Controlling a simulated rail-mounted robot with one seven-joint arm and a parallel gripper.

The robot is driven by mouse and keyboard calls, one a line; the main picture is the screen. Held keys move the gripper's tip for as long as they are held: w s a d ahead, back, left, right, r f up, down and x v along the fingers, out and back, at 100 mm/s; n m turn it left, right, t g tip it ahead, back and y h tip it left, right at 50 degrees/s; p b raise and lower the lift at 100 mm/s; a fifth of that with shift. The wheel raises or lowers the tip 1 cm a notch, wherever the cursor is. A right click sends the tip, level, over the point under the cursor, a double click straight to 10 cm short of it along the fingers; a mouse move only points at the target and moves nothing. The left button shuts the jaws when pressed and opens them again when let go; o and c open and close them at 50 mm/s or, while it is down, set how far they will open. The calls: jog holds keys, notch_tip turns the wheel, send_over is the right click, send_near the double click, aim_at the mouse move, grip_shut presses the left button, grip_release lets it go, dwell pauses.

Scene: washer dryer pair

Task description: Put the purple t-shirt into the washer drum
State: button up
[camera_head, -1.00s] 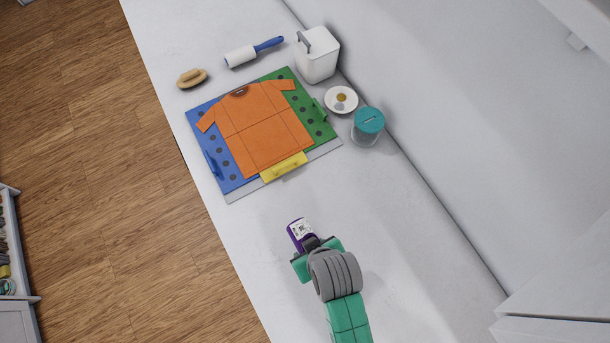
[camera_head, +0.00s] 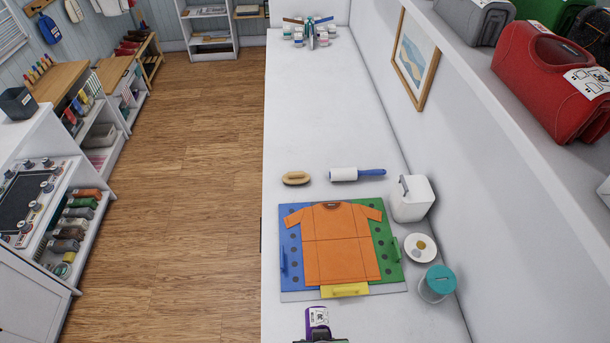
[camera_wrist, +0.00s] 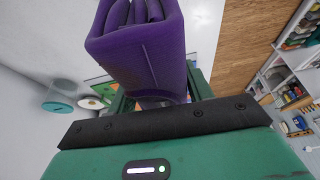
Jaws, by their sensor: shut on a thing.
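The purple t-shirt (camera_head: 317,318) is folded into a compact bundle with a white printed label, at the bottom edge of the head view. My gripper (camera_head: 320,341) is shut on it and holds it; only the gripper's tip shows there. In the wrist view the folded purple t-shirt (camera_wrist: 140,50) stands up from between the jaws of my green gripper (camera_wrist: 155,100), its layers showing at the top. The washer and its drum are not in view.
An orange t-shirt (camera_head: 340,243) lies on a blue and green folding board (camera_head: 290,262). A brush (camera_head: 296,178), lint roller (camera_head: 345,174), white bin (camera_head: 411,198), dish (camera_head: 420,248) and teal-lidded jar (camera_head: 437,284) surround it.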

jog(key=w+a+r+p, duration=0.2)
jog(key=w+a+r, duration=0.1)
jog(key=w+r, duration=0.3)
notch_tip(320, 180, up, 2)
jog(key=shift+w+a+p, duration=0.15)
jog(key=shift+p, duration=0.25)
